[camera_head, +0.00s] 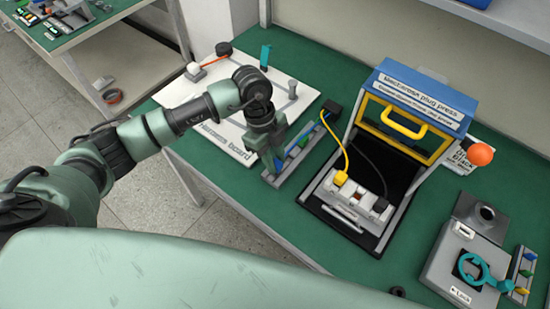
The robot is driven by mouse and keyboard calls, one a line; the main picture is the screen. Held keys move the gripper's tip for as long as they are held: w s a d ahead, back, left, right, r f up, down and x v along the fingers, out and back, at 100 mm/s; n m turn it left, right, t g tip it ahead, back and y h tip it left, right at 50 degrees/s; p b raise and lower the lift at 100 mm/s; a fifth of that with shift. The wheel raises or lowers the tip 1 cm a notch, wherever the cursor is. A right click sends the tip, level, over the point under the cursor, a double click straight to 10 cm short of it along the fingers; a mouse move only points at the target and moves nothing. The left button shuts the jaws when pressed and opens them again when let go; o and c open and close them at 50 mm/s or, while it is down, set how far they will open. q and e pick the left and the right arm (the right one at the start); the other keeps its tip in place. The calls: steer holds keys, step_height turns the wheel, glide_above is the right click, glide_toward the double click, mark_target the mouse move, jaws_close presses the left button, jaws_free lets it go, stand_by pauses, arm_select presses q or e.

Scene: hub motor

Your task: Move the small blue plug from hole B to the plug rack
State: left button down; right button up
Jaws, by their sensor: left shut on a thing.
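My left gripper (270,165) points down beside a narrow grey tray with blue and green strips (299,148), between the white board and the press. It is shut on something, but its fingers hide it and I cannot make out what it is. I cannot pick out the small blue plug or hole B for certain. A small rack with blue, green and yellow pieces (521,278) stands at the right edge; I cannot tell whether it is the plug rack. My right gripper is not in view.
A blue-topped plug press (425,85) with a yellow handle stands at centre right, with a wired grey block (352,200) before it. A white harness board (215,130) lies left. A grey lock box (465,265) stands right. Green tabletop (275,220) is bare in front.

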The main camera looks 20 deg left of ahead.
arm_select(q)
steer(key=shift+f+b, duration=0.5)
steer(key=shift+f, duration=0.5)
stand_by(0.6)
steer(key=c, duration=1.1)
jaws_free()
steer(key=b+v, duration=0.1)
steer(key=v, duration=0.6)
steer(key=shift+r, duration=0.45)
